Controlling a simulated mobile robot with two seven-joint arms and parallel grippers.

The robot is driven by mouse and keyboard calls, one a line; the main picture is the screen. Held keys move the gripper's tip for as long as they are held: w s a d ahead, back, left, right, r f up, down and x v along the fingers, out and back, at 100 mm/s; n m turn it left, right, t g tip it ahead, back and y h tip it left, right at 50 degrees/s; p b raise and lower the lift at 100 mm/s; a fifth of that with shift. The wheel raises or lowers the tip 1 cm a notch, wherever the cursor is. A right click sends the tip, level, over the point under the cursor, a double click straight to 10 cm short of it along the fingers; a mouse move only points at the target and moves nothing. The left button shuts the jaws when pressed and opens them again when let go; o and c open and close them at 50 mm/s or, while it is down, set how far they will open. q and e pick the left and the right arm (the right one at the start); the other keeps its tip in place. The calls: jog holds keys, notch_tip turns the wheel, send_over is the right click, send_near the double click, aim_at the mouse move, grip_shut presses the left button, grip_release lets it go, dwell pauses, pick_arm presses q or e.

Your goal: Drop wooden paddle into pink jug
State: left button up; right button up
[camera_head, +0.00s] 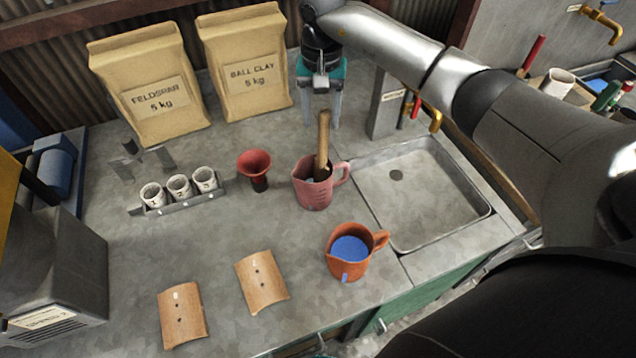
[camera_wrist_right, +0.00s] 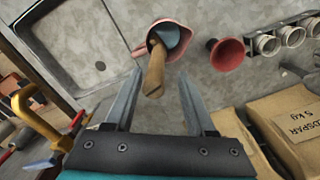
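The wooden paddle (camera_head: 323,142) stands nearly upright in the pink jug (camera_head: 313,193), its handle rising above the rim and its lower end hidden inside. The jug stands upright on the grey counter, left of the sink. My right gripper (camera_head: 321,112) is open and empty, pointing down just behind the paddle's top end. In the right wrist view the paddle (camera_wrist_right: 155,72) shows between and beyond the open fingers (camera_wrist_right: 160,78), apart from them, leaning in the pink jug (camera_wrist_right: 177,33). My left gripper is not in view.
An orange jug (camera_head: 345,265) with blue contents stands in front. A red funnel-like cup (camera_head: 256,168) and a rack of white cups (camera_head: 180,205) are left. Two clay bags (camera_head: 245,95) stand behind. A sink (camera_head: 420,195) is right. Two curved wooden pieces (camera_head: 262,285) lie in front.

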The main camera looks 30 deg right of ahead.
jog(key=shift+o, duration=0.4)
jog(key=shift+r, duration=0.3)
notch_tip(320, 180, up, 15)
jog(key=b, duration=0.1)
jog(key=shift+f, duration=0.2)
